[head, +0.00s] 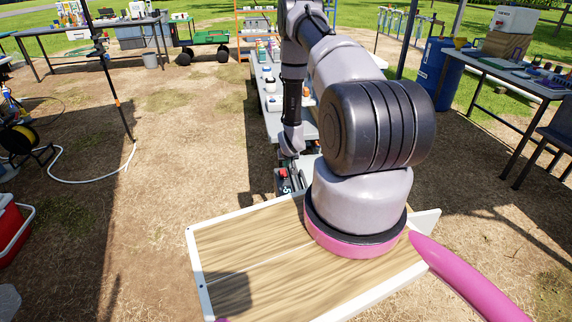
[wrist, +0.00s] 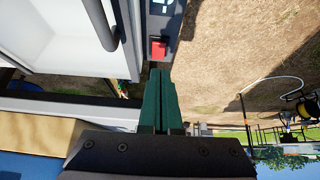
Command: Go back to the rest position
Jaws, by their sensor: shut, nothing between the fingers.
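My gripper (wrist: 160,72) shows in the wrist view with its two green fingers together and nothing between them. The fingertips point towards a small red part (wrist: 158,49) on a grey and dark body. I cannot tell whether they touch it. In the head view my arm reaches forward and bends down to a low dark box with a red top (head: 283,173). My fingers cannot be made out there.
A long table with bottles and containers (head: 270,104) stands ahead, partly hidden by my arm. A side table (head: 520,80) and blue barrel (head: 436,70) stand right. A red cooler (head: 12,235) and hose reel (head: 20,140) are left. Bare ground between is mostly clear.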

